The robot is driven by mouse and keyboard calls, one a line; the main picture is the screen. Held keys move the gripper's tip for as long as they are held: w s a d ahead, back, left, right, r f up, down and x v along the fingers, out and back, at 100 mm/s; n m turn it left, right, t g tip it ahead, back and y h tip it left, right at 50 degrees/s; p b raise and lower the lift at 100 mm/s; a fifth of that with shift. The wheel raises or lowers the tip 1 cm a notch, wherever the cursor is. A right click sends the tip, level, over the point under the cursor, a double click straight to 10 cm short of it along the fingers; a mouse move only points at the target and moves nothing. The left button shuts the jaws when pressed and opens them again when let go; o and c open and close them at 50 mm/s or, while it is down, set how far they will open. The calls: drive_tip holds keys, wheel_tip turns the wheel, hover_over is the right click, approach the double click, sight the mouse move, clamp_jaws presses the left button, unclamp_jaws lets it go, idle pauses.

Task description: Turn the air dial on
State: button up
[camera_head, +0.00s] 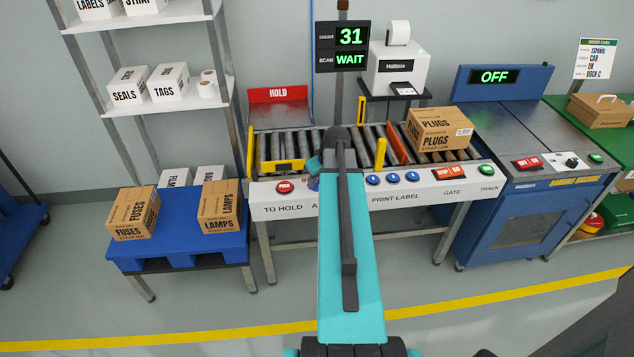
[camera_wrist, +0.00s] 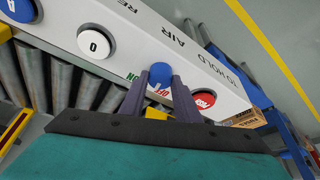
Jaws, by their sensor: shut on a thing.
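The air dial (camera_wrist: 161,72) is a blue round knob on the white front panel (camera_wrist: 180,45), beside the word AIR in the wrist view. My gripper (camera_wrist: 160,84) is shut on it, with one dark finger on each side. A green ON mark (camera_wrist: 132,77) shows left of the fingers, and a red OFF mark shows between them, partly covered. I cannot tell clearly which mark the dial points to. In the head view my teal arm covers most of the dial's place and its label.
A red button (camera_wrist: 204,101) lies close right of the dial and a white button (camera_wrist: 96,43) lies left. Behind the panel are rollers and a PLUGS box (camera_head: 438,130). The count display (camera_head: 342,46) reads 31, WAIT. A blue pallet stand (camera_head: 180,232) with boxes stands left.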

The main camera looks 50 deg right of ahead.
drive_tip(key=m, duration=0.2)
drive_tip(key=m+h, duration=0.1)
drive_tip(key=m, duration=0.1)
drive_tip(key=shift+w+a+g, duration=0.1)
drive_tip(key=shift+a+g, duration=0.1)
drive_tip(key=shift+g, duration=0.1)
drive_tip(key=shift+a+m+g+h, duration=0.1)
drive_tip(key=shift+m+g+h, duration=0.25)
drive_tip(key=shift+m, duration=0.7)
drive_tip(key=shift+m+g+h, duration=0.15)
drive_tip(key=shift+m+h, duration=0.3)
drive_tip(key=shift+m, duration=0.6)
drive_tip(key=o, duration=1)
drive_tip(key=shift+r+b, duration=0.1)
drive_tip(key=shift+b, duration=0.2)
drive_tip(key=shift+b+v, duration=0.65)
drive_tip(key=shift+v, duration=6.1)
drive_tip(key=shift+w+a, duration=0.1)
